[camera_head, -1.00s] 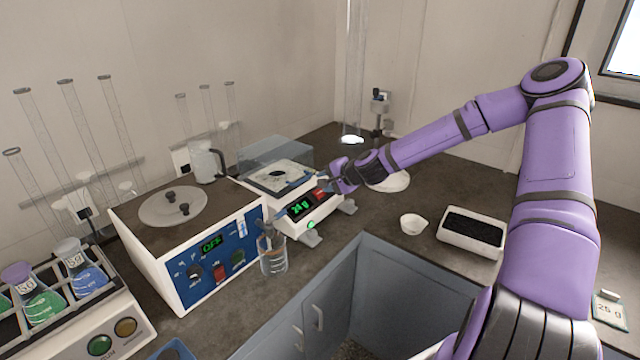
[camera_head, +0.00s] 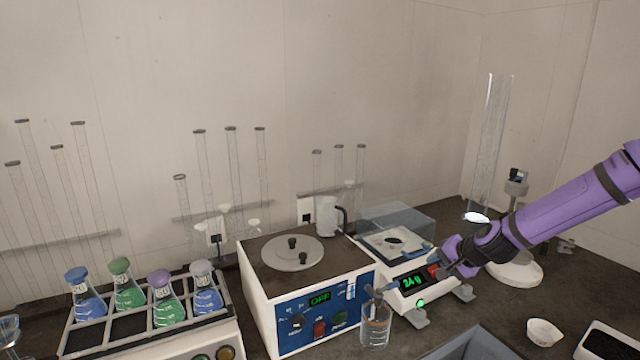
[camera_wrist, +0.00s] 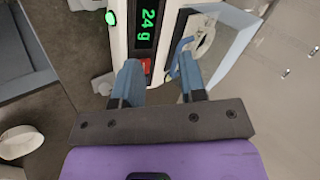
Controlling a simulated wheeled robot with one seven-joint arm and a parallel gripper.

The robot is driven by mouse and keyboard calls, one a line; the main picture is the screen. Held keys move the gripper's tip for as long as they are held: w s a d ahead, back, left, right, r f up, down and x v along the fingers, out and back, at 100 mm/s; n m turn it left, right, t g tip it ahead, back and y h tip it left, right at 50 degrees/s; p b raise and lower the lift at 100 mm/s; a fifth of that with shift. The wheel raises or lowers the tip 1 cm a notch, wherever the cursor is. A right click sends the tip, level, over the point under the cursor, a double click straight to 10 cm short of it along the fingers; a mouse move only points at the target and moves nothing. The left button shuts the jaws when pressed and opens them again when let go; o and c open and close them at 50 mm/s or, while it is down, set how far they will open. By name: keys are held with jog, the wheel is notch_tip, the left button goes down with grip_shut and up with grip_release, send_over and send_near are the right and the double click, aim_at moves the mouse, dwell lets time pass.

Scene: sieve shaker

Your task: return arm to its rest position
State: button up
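My arm reaches in from the right in the head view. My gripper (camera_head: 412,268) is at the front of the white balance (camera_head: 408,301), its two blue fingers spread apart with no object visible between them. In the wrist view, my gripper (camera_wrist: 160,62) also shows open, with the fingers over the balance front. The green balance display (camera_wrist: 147,28) reads 24 g. Whether the fingers touch the balance cannot be told.
The sieve shaker (camera_head: 258,302), its display showing OFF, stands left of the balance. A rack (camera_head: 228,313) of colored flasks is further left. A white bowl (camera_head: 543,332) and a dark-filled tray (camera_head: 606,343) are at right.

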jog(key=s+a+r+n+g+h, duration=0.3)
jog(key=s+r+n+h, duration=0.3)
jog(key=s+r, duration=1.35)
jog(key=s+r+n, duration=0.1)
jog(key=s+r, duration=0.3)
jog(key=s, duration=0.5)
jog(key=s+d+r+n+t+y, duration=0.1)
jog(key=s+r, duration=0.4)
jog(key=s, duration=0.4)
jog(key=shift+s+d+r, duration=0.2)
jog(key=shift+s, duration=0.15)
